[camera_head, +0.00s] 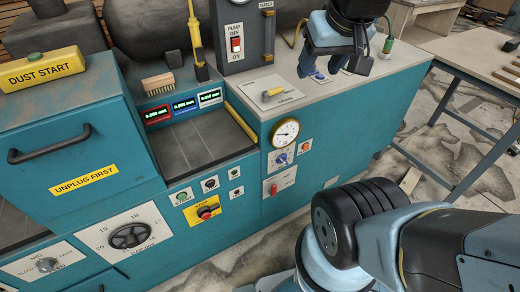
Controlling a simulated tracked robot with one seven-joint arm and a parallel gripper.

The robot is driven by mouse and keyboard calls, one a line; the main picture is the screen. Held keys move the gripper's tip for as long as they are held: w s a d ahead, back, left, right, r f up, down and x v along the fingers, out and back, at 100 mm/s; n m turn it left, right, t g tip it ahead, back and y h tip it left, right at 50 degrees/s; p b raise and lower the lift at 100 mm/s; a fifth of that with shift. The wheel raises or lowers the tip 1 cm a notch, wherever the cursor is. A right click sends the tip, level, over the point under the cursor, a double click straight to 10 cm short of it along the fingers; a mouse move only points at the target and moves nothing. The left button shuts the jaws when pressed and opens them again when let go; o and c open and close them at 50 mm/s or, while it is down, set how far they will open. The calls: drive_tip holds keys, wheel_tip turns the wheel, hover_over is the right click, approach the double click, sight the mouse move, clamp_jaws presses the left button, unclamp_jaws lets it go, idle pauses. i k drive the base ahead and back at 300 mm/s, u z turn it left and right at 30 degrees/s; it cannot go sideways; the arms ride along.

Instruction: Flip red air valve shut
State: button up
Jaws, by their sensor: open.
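A small red lever (273,188) sits on a pale plate low on the teal front panel, below the round gauge. I take it to be the red air valve; its label is too small to read. My gripper (334,64) hangs at the top, over the pale bench top, up and to the right of the red lever. Its dark fingers point down and stand apart, with nothing seen between them. It is clear of the red lever.
A gauge (285,133), a blue knob (282,158) and a yellow-handled lever (273,92) are near the valve. A red stop button (206,212) is to its left. My arm fills the lower right. A table (480,65) stands at right.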

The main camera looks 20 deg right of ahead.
sight(272, 192)
drive_tip(key=z, duration=1.4)
drive_tip(key=i, duration=0.1)
drive_tip(key=u, duration=2.75)
drive_tip(key=k, duration=0.6)
drive_tip(key=z, duration=1.35)
